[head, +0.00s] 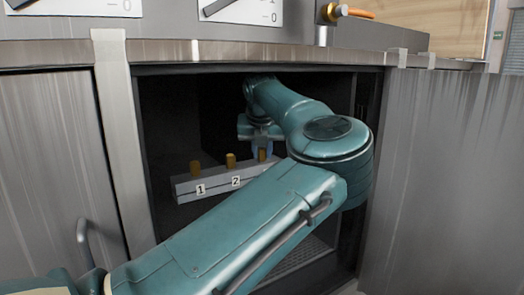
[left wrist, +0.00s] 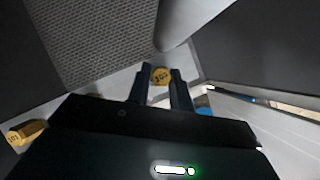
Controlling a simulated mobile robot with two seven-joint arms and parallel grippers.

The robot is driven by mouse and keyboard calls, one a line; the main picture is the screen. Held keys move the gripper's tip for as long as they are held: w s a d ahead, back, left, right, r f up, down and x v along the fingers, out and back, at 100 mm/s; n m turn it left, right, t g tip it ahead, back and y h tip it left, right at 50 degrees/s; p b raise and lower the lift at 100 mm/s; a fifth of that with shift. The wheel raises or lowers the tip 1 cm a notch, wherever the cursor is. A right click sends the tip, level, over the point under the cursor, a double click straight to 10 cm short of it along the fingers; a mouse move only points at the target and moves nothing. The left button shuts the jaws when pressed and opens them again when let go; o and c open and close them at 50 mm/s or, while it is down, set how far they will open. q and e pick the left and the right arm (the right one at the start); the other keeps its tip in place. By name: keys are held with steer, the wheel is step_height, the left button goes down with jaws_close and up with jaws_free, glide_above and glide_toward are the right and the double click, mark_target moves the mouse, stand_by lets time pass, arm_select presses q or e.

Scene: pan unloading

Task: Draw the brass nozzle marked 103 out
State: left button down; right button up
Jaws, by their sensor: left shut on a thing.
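A pale grey block (head: 215,184) inside the dark cabinet bears brass nozzles. Its front shows labels 1 and 2, with a nozzle (head: 195,167) above the first and another nozzle (head: 231,160) above the second. My left gripper (head: 262,150) is at a third brass nozzle (head: 262,156), at the block's right. In the left wrist view, my left gripper (left wrist: 160,88) is shut on this nozzle (left wrist: 160,75); its number is small and I cannot read it surely. My arm hides the block's right end. My right gripper is not in view.
The cabinet opening is framed by steel panels at the left (head: 55,170) and right (head: 440,170), with a counter edge (head: 230,50) above. A perforated floor (head: 300,258) shows below the block. My left arm fills much of the opening.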

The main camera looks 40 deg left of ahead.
arm_select(q)
steer(key=shift+r, duration=0.35)
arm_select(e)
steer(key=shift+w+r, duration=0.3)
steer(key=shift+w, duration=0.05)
arm_select(q)
steer(key=shift+r, duration=0.3)
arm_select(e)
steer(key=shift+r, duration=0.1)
